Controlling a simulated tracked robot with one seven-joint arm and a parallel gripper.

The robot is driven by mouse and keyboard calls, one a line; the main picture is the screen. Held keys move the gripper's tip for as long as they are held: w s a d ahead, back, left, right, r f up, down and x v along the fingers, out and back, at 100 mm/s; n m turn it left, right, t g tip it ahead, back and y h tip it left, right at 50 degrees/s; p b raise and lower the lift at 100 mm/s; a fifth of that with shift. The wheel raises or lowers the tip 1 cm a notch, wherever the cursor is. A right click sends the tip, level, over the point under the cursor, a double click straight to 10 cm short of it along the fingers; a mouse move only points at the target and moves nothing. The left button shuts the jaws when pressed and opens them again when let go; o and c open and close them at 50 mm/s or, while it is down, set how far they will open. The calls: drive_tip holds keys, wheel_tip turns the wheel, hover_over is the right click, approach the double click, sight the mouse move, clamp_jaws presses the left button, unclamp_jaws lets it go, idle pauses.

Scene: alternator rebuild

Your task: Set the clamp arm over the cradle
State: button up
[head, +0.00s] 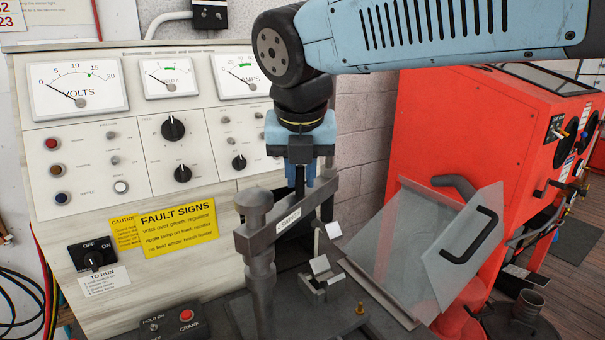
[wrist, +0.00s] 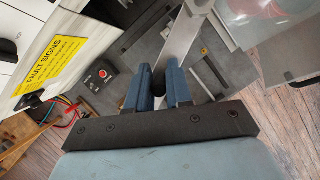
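The clamp arm (head: 287,222) is a grey, labelled bar on an upright grey post (head: 262,285). It runs from the post back and to the right, and passes behind the cradle rather than above it. The cradle (head: 321,278) is a small dark block with pale angled faces on the bench, open from above. My gripper (head: 300,180) points down at the clamp arm; its blue fingers (wrist: 158,88) stand on both sides of a dark upright handle (wrist: 158,76) and appear closed on it. The bar also shows beyond the fingers in the wrist view (wrist: 186,38).
The meter panel (head: 150,120) rises at left. A crank button box (head: 172,325) sits at the front. A small brass pin (head: 360,308) stands beside the cradle.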

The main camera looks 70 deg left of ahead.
drive_tip(key=o, duration=0.4)
drive_tip(key=shift+c, duration=0.2)
drive_tip(key=shift+r, duration=0.1)
drive_tip(key=v, duration=1.3)
drive_tip(key=shift+r, duration=0.25)
drive_tip(key=shift+d, duration=0.1)
